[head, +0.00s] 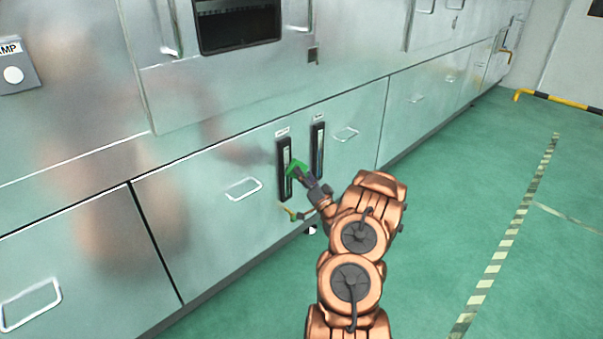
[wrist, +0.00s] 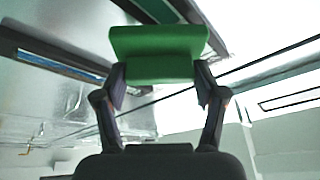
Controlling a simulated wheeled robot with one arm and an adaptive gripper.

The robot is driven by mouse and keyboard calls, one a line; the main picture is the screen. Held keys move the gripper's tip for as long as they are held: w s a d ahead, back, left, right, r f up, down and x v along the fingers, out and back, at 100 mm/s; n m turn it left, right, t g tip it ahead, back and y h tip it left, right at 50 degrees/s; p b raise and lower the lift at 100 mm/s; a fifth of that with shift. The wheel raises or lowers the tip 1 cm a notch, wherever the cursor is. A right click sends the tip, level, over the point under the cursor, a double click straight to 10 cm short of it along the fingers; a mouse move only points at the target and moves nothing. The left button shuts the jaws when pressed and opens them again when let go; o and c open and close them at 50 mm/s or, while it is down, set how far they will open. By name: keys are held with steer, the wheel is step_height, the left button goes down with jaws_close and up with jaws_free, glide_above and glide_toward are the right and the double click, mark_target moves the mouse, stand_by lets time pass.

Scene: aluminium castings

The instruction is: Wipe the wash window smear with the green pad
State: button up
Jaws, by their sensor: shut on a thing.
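The green pad (head: 296,169) is held in my gripper (head: 303,177) at the left of two upright dark-framed windows. In the wrist view the pad (wrist: 158,48) sits between the two fingers of my gripper (wrist: 160,82), which are shut on it. The left window (head: 283,157) is partly hidden behind the pad. I cannot tell whether the pad touches it. Small white labels are above both windows, too small to read, so I cannot tell which is the wash window. No smear can be made out.
The windows are set in a long metal cabinet front with flat handles (head: 244,188). A small yellow-handled fitting (head: 289,211) sticks out just below the left window. Green floor (head: 450,220) lies open to the right, with a striped line. A yellow-black rail (head: 560,101) is far off.

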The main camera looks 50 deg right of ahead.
steer(key=shift+s+a+p, duration=0.1)
steer(key=shift+s+p, duration=0.7)
steer(key=shift+s, duration=1.4)
steer(key=shift+s+p, duration=0.65)
steer(key=shift+s, duration=0.85)
